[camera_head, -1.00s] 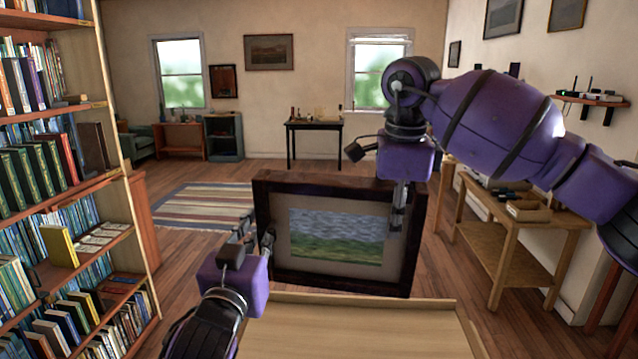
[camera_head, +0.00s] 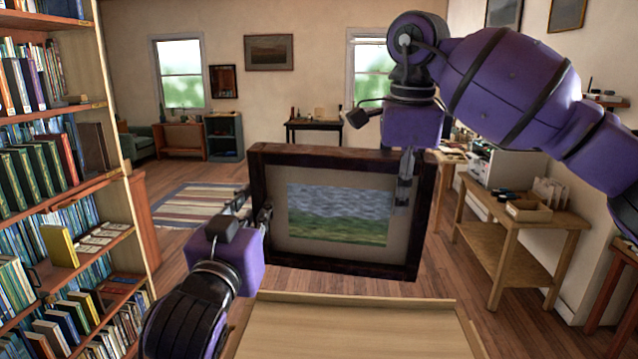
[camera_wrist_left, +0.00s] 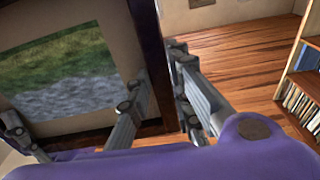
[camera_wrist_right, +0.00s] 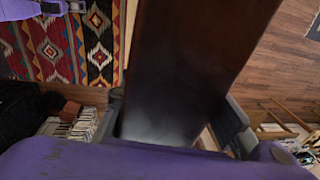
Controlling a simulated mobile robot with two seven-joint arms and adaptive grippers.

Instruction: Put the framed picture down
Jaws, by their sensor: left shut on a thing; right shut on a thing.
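The framed picture (camera_head: 338,212) has a dark wooden frame, a beige mat and a blue-and-green landscape. It is held upright in the air just beyond the pale wooden surface in front of me. My left gripper (camera_head: 257,208) is shut on the frame's left side; the left wrist view shows its fingers (camera_wrist_left: 160,105) on both sides of the dark frame bar (camera_wrist_left: 148,45). My right gripper (camera_head: 404,178) comes from above and is shut on the frame near its upper right. In the right wrist view the dark frame edge (camera_wrist_right: 185,70) lies between its fingers.
The pale wooden surface (camera_head: 350,325) is bare. A full bookshelf (camera_head: 125,140) stands at the left. A wooden side table (camera_head: 520,235) with boxes stands at the right. A striped rug (camera_head: 200,207) lies on the open floor behind.

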